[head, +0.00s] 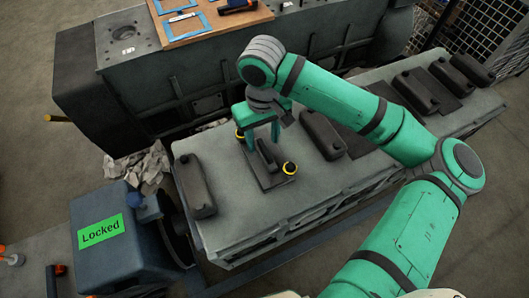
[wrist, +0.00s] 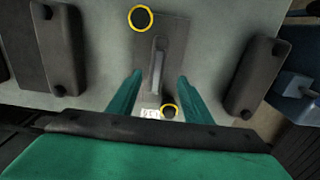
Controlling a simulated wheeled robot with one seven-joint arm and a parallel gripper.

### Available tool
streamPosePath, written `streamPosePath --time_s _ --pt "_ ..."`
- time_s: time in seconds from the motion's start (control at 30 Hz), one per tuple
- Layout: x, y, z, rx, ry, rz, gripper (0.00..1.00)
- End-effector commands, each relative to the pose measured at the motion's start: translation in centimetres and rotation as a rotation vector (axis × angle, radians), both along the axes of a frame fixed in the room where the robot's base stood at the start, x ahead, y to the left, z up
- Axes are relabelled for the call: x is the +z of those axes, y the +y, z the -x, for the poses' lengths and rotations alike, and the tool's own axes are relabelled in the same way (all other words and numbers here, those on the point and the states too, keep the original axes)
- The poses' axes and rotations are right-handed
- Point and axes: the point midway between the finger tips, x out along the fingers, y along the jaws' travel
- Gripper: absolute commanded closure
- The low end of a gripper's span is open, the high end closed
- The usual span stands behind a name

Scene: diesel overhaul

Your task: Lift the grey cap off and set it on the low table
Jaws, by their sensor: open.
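A flat dark grey cap (head: 271,180) with a raised bar handle (head: 266,154) lies on the long grey engine block. Yellow-ringed knobs (head: 289,168) sit at opposite ends of it. The cap (wrist: 173,32) and its handle (wrist: 158,62) also show in the wrist view, with a small white label near the lower knob. My gripper (head: 263,144) is open and pointing down over the cap. In the wrist view its fingers (wrist: 160,76) are on either side of the handle's line, with nothing gripped. I cannot tell their exact height. I cannot make out the low table for certain.
Dark covers stand on the block left (head: 194,186) and right (head: 324,134) of the cap. A blue-grey unit with a green "Locked" sign (head: 101,230) is at the lower left. A wooden board (head: 212,27) with tools lies on another block behind.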

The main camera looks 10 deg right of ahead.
Motion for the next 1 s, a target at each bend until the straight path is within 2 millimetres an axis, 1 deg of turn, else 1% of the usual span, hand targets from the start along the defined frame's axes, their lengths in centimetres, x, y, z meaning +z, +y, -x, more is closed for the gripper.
streamPosePath --time_s 0.03,0.17,0.27,0.4,0.5,0.63,0.83,0.87,0.9,0.97,1.0 --pt "-0.4 0.0 0.0 0.000 0.001 0.000 0.55" --pt "-1.0 -0.1 0.0 0.000 -0.001 0.000 0.55" --pt "-2.0 -0.4 0.0 -0.002 0.001 0.001 0.55" --pt "-4.1 -1.1 0.0 -0.010 0.001 0.000 0.55" --pt "-5.3 -1.2 0.0 -0.013 0.000 0.000 0.55" --pt "-6.0 -1.1 0.0 -0.010 0.000 0.000 0.55" --pt "-6.1 -0.8 -0.1 -0.004 0.000 0.000 0.55" --pt "-6.0 -0.7 -0.1 -0.004 0.000 0.000 0.57" --pt "-6.0 -0.7 -0.1 -0.004 0.000 0.000 0.67" --pt "-6.0 -0.7 -0.1 -0.003 -0.001 0.000 0.81" --pt "-6.0 -0.7 -0.1 -0.003 -0.001 0.000 0.91"
